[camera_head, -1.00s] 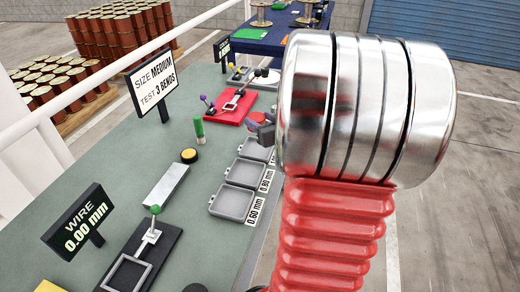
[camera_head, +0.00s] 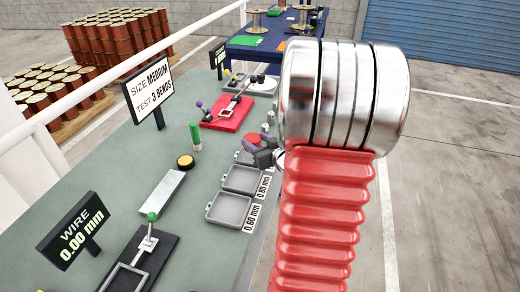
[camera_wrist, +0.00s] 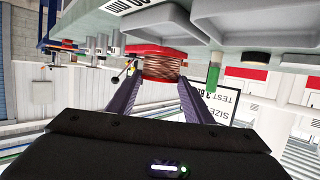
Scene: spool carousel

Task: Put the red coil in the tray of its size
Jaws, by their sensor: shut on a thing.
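The red coil, with red end flanges and copper-coloured wire, is between my gripper's two fingers in the wrist view (camera_wrist: 162,66). My gripper (camera_wrist: 160,77) is shut on it. In the head view the coil (camera_head: 251,146) shows small and reddish, held by my gripper (camera_head: 264,153) over or in front of the farthest grey tray. The near grey tray (camera_head: 228,209) has a 0.60 mm label. The middle grey tray (camera_head: 242,180) has a 0.80 mm label. The farthest tray is mostly hidden, with its label out of sight. I cannot tell the coil's height above it.
A sign (camera_head: 147,95) reads "SIZE MEDIUM, TEST 3 BENDS". A wire display (camera_head: 76,231) reads 0.00 mm. A green post (camera_head: 195,137), a yellow button (camera_head: 186,161) and a red plate with levers (camera_head: 228,114) stand on the green table. My arm hides the table's right side.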

